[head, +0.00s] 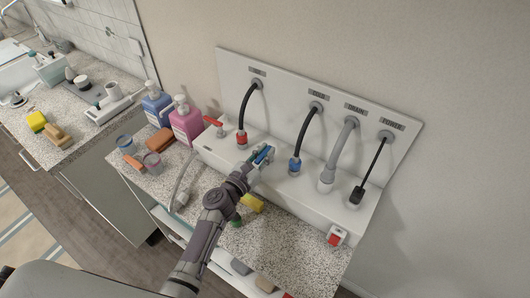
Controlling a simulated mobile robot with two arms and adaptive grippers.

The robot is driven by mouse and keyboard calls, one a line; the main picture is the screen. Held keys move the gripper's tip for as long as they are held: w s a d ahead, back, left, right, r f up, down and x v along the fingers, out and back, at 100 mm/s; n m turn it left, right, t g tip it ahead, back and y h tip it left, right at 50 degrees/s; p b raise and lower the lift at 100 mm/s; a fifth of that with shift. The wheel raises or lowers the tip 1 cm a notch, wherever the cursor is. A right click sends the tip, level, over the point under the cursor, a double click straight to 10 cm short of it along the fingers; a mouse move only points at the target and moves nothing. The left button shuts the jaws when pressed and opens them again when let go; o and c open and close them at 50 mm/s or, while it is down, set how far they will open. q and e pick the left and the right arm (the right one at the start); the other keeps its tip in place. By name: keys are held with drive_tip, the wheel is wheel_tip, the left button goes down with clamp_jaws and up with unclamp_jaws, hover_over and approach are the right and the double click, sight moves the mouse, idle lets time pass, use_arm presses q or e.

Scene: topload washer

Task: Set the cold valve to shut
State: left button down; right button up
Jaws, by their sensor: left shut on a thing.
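The cold valve's blue lever (264,153) shows at the top of the white ledge, left of the hose with the blue collar (294,165). My left gripper (261,159) is shut on this blue lever, with its fingers hiding part of it. The valve body under the fingers is hidden, so the lever's exact angle is hard to tell. The hot valve's red lever (213,121) stands free to the left, near the hose with the red collar (241,138). My right gripper is not in view.
A grey drain hose (342,150) and a black power cable (372,170) rise to the right. A red switch (335,239) sits at the ledge's front right.

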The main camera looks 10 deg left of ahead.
use_arm(q)
drive_tip(key=shift+a+m+h, duration=0.1)
drive_tip(key=shift+m+h, duration=0.2)
drive_tip(key=h, duration=0.1)
drive_tip(key=m+g+h+b, duration=0.1)
drive_tip(key=m+g+h, duration=0.1)
drive_tip(key=shift+w+a+f+b, duration=0.2)
drive_tip(key=shift+a+b, duration=0.05)
drive_tip(key=shift+b, duration=0.15)
drive_tip(key=m+g+h+b, duration=0.2)
drive_tip(key=b, duration=0.1)
drive_tip(key=m+g+h+b, duration=0.2)
drive_tip(key=g+b, duration=0.1)
drive_tip(key=w+m+g+h+b, duration=0.1)
drive_tip(key=m+g+h+b, duration=0.1)
drive_tip(key=g+b, duration=0.1)
drive_tip(key=shift+a+f+m, duration=0.1)
drive_tip(key=shift+a+m, duration=0.15)
drive_tip(key=shift+m, duration=0.15)
drive_tip(key=shift+r+m+g+h+b, duration=0.25)
drive_tip(key=shift+m+g+h+b, duration=0.45)
drive_tip(key=shift+g+b, duration=0.6)
